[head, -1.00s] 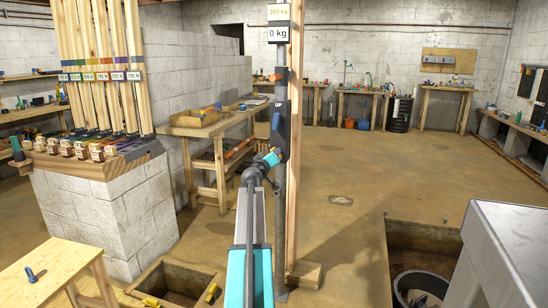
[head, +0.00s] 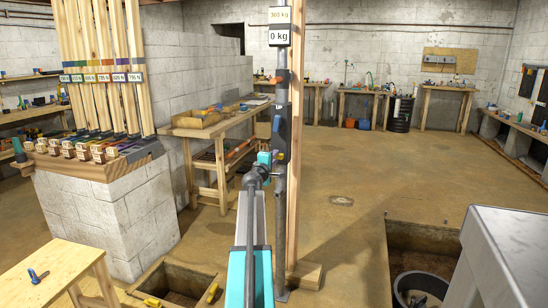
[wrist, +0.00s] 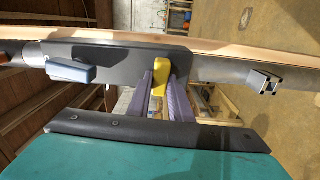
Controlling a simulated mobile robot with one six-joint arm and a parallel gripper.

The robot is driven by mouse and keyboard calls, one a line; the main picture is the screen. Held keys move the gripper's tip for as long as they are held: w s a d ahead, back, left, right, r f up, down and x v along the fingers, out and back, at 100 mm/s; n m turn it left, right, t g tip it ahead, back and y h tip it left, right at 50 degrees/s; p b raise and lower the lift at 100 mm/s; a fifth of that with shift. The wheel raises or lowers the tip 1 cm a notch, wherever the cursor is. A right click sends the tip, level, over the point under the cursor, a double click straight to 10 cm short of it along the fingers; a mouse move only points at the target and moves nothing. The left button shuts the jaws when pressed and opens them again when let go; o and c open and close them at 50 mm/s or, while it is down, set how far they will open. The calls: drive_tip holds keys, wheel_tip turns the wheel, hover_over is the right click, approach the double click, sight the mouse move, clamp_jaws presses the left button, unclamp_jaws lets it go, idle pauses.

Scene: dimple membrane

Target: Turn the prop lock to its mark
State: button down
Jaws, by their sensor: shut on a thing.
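The prop is a grey upright tube (head: 281,210) with a dark lock housing (head: 282,105) about halfway up, beside a wooden post. My gripper (head: 265,157) is at the housing's lower part in the head view. In the wrist view my gripper (wrist: 161,78) has its two purple fingers on either side of a yellow lever (wrist: 160,68) on the grey housing (wrist: 120,55), and is shut on it. A blue-grey knob (wrist: 70,71) sits further along the housing. The lock's mark cannot be made out. My fingers hide part of the lever.
A wooden post (head: 293,190) stands close behind the prop. An open pit (head: 420,240) lies at right, a smaller pit (head: 182,278) at front left. Free floor (head: 350,165) lies beyond.

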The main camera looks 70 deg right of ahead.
drive_tip(key=shift+n, duration=0.4)
drive_tip(key=c, duration=1.6)
unclamp_jaws()
drive_tip(key=shift+a, duration=0.1)
drive_tip(key=shift+s+a, duration=0.2)
drive_tip(key=shift+a, duration=3.2)
drive_tip(key=shift+s+a, duration=0.2)
drive_tip(key=shift+a, duration=3.2)
drive_tip(key=shift+w+p, duration=0.1)
drive_tip(key=shift+p, duration=0.2)
